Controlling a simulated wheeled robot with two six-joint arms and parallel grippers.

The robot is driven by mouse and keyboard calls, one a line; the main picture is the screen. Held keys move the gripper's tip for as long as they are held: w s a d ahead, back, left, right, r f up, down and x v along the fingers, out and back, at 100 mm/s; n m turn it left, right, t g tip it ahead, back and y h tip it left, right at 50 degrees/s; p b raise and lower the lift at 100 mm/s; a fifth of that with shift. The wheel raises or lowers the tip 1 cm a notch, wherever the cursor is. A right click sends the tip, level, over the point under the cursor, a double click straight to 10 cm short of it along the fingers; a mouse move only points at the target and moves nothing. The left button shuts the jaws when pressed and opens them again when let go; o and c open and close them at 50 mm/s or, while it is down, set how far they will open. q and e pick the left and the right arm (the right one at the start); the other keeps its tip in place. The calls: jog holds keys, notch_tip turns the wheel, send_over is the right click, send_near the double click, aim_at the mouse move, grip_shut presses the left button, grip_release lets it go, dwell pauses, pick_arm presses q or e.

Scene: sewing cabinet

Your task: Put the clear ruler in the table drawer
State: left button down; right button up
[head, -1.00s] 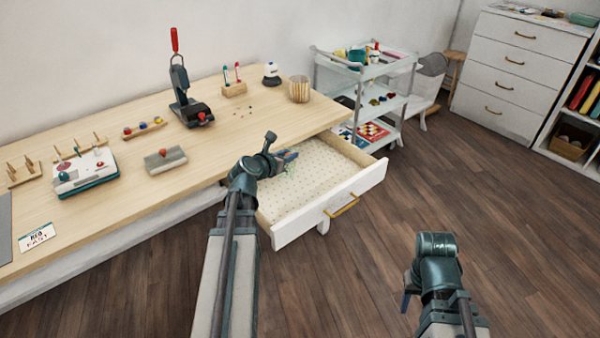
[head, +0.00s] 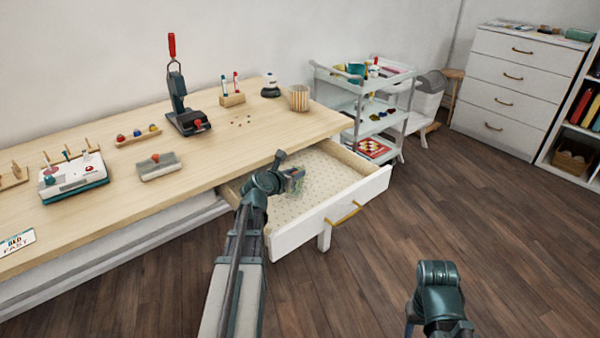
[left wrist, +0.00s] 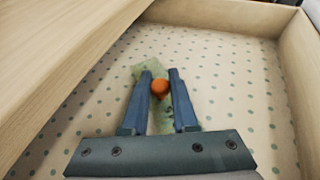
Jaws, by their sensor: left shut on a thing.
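The table drawer (head: 345,203) is pulled out below the table top, with a dotted lining. My left gripper (head: 297,178) is over the inside of the drawer. In the left wrist view my left gripper (left wrist: 161,85) is shut on the orange knob of the clear ruler (left wrist: 150,72), a see-through greenish strip. The strip lies over the dotted drawer floor; I cannot tell whether it touches it. The fingers hide part of it. My right arm is at the lower right of the head view, low over the floor; its fingers are mostly hidden.
The wooden table top (head: 220,150) overhangs the back of the drawer. On it stand a red-handled press (head: 183,105), a grey block with a red knob (head: 158,166) and a striped cup (head: 299,98). A white trolley (head: 365,105) stands beyond the drawer. The floor at right is clear.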

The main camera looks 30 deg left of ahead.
aim_at(301, 169)
pick_arm(q)
jog(key=x, duration=0.3)
jog(key=shift+w+r, duration=0.25)
jog(key=shift+w, duration=0.05)
jog(key=shift+s+f+b, duration=0.25)
jog(key=shift+f+b, duration=0.2)
jog(key=shift+b, duration=0.3)
jog(key=shift+r, duration=0.15)
jog(key=c, duration=1.1)
grip_release()
jog(key=shift+c, duration=0.2)
jog(key=o, duration=0.5)
jog(key=shift+c, duration=0.2)
